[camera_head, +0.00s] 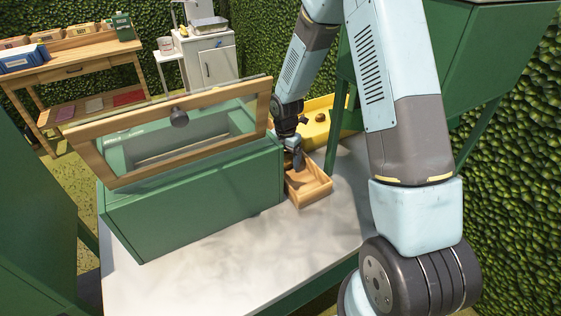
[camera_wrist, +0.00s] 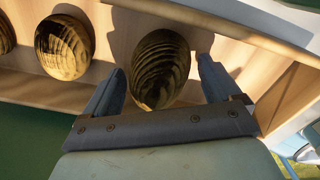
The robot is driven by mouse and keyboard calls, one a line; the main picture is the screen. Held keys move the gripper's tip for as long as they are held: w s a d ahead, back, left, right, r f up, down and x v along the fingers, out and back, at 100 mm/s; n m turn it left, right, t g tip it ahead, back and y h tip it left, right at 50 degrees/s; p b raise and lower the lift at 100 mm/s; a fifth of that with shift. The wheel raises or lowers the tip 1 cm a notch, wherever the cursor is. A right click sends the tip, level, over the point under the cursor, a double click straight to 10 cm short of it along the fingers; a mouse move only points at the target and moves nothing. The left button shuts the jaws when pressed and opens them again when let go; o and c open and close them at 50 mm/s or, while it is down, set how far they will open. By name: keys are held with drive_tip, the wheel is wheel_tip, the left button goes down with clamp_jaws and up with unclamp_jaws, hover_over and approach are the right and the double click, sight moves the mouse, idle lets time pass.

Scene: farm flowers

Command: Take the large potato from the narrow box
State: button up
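The narrow box (camera_head: 322,192) is a small open box of light wood on the pale table, against the right side of a green glass-lidded case. In the wrist view its wooden wall (camera_wrist: 285,95) shows at right. A brown, ridged, oval potato (camera_wrist: 160,72) lies between the fingers of my gripper (camera_wrist: 161,66), with a small gap on each side. My gripper (camera_head: 296,158) is open at the box's back end. A second potato (camera_wrist: 65,47) and a third (camera_wrist: 5,36), cut by the frame edge, lie to the left. The potato between the fingers looks the largest. The head view hides the potatoes.
The green case (camera_head: 200,200) with its raised glass lid (camera_head: 170,130) stands close left of the box. A yellow tray (camera_head: 318,120) is behind. The table front (camera_head: 270,250) is clear. A green hopper (camera_head: 480,60) stands at right.

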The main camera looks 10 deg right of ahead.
drive_tip(key=c, duration=1.4)
drive_tip(key=shift+r, duration=0.1)
